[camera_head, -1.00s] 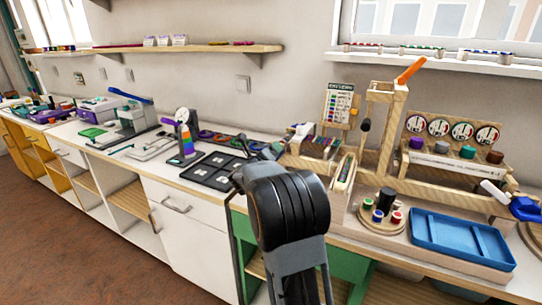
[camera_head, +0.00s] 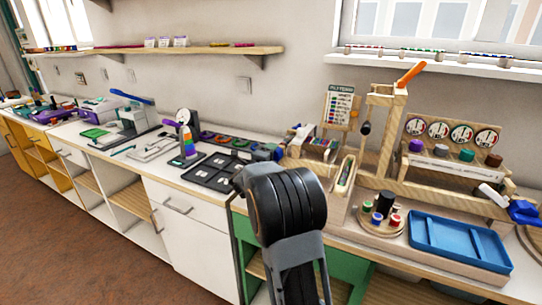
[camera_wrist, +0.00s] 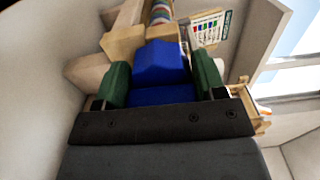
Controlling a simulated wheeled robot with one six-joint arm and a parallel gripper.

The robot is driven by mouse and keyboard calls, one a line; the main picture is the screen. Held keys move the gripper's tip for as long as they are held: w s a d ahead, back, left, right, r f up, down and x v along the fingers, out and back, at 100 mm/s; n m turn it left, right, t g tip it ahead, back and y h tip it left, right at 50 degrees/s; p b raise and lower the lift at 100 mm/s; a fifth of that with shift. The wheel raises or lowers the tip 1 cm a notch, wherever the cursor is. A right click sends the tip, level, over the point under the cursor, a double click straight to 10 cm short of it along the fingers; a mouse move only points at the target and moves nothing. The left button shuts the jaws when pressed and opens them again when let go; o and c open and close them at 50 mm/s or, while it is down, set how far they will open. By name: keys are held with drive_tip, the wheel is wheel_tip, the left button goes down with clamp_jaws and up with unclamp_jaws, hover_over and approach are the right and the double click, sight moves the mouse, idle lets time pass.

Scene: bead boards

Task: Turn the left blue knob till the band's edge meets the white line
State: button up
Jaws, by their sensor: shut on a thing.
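A blue knob (camera_wrist: 160,62) fills the middle of the wrist view, between the two green fingertips of my gripper (camera_wrist: 163,80). The fingers press on its left and right sides. Beyond the knob is a light wooden block (camera_wrist: 122,42), with a striped, many-coloured roller (camera_wrist: 160,12) behind it. The white line and the band's edge cannot be made out. In the head view my gripper (camera_head: 264,152) is small, partly hidden behind my arm, at the left end of the wooden frame. Another blue knob (camera_head: 523,211) shows at the far right.
A blue tray (camera_head: 460,240) and a round wooden stand with coloured pegs (camera_head: 382,222) lie to the right on the bench. A wooden post with an orange lever (camera_head: 411,73) rises behind. A dark board (camera_head: 213,172) lies left of my gripper.

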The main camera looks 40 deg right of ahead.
idle(0.3)
drive_tip(key=o, duration=0.9)
drive_tip(key=v, duration=1.4)
drive_tip(key=shift+d, duration=0.1)
